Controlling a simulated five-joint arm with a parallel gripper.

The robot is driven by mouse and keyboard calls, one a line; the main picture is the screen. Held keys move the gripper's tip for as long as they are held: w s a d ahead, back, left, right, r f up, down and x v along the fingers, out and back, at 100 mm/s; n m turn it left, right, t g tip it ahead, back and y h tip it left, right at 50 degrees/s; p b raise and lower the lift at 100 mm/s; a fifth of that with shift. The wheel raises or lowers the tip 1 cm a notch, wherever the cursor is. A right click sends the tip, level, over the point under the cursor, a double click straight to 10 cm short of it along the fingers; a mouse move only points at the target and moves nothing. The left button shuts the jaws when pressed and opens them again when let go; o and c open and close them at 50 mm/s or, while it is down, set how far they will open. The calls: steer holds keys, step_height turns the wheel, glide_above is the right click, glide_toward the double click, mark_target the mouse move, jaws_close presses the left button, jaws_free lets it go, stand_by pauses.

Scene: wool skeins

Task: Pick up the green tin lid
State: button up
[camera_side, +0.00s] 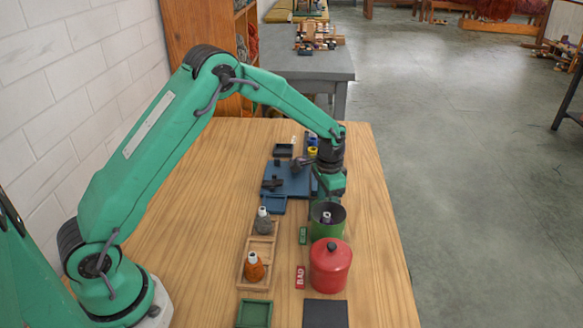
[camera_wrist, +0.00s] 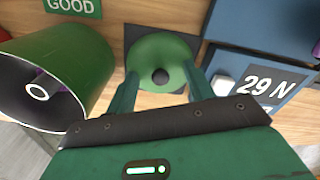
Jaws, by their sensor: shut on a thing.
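The green tin lid (camera_wrist: 160,45), a round disc with a dark knob in its middle, shows in the wrist view between the two fingers of my gripper (camera_wrist: 160,74). My gripper is shut on the lid, with one finger at each side of it. In the side view my gripper (camera_side: 330,190) is low behind the open green tin (camera_side: 327,229), and I cannot make out the lid there. The green tin also shows at the left of the wrist view (camera_wrist: 85,58), open, with a purple and white spool inside.
A blue device (camera_wrist: 228,45) reading "29 N" lies right of the lid. A red lidded tin (camera_side: 330,268) stands in front of the green tin. A wooden tray (camera_side: 257,248) holds grey and orange cones. A green GOOD sign (camera_wrist: 72,5) and red BAD sign (camera_side: 300,277) lie nearby.

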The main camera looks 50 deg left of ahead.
steer(key=shift+s+f, duration=0.3)
steer(key=shift+f, duration=0.05)
steer(key=shift+r, duration=0.4)
steer(key=c, duration=0.5)
step_height(320, 180, up, 10)
steer(key=shift+w+f, duration=0.15)
steer(key=shift+f, duration=0.1)
jaws_close()
steer(key=shift+d+r, duration=0.1)
steer(key=s+d+r, duration=0.5)
steer(key=s+d, duration=0.2)
steer(key=shift+r, duration=0.4)
